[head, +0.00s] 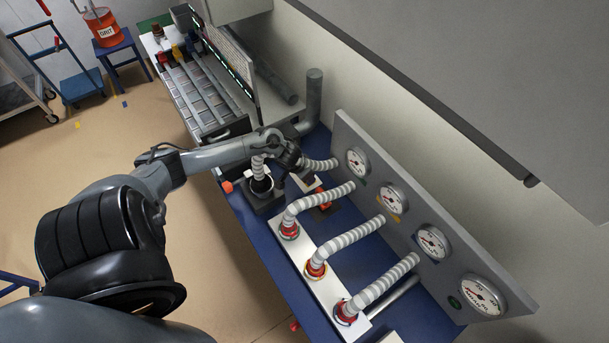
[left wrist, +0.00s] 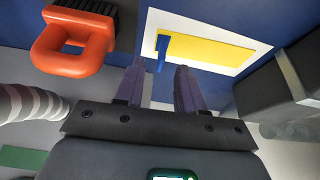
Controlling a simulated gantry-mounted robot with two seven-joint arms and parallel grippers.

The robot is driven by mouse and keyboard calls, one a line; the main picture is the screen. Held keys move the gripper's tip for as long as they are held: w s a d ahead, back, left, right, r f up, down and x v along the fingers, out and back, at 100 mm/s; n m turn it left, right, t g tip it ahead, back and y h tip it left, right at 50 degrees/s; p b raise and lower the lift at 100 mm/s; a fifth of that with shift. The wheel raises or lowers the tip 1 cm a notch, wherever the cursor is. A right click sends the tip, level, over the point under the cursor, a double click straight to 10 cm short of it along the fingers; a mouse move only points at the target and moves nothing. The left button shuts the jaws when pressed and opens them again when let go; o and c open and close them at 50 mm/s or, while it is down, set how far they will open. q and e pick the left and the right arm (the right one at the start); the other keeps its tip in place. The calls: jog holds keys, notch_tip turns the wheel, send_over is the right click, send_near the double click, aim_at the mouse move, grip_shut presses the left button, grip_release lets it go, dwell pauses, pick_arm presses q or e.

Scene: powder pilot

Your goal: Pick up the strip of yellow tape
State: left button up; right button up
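In the left wrist view a flat yellow strip (left wrist: 212,52) lies on a white rectangular plate (left wrist: 185,20). A small blue tab (left wrist: 162,50) stands at the strip's left end. My left gripper (left wrist: 158,70) has its two fingers apart, with nothing between them. Its fingertips point toward the blue tab and appear just short of the plate; the exact gap is unclear. In the head view my left gripper (head: 296,165) is over the blue bench, and the yellow strip is not clearly visible there. My right gripper is in neither view.
An orange-handled brush (left wrist: 70,50) lies left of the plate. Ribbed hoses (head: 355,236) run from a gauge panel (head: 410,215) to a white base plate (head: 318,285). A black cup (head: 261,186) with a hose stands beside my left gripper.

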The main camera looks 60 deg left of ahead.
pick_arm(q)
jog(key=shift+b+x, duration=0.45)
jog(key=shift+x, duration=2)
jog(key=shift+w+a, duration=0.1)
jog(key=shift+a, duration=0.05)
grip_shut()
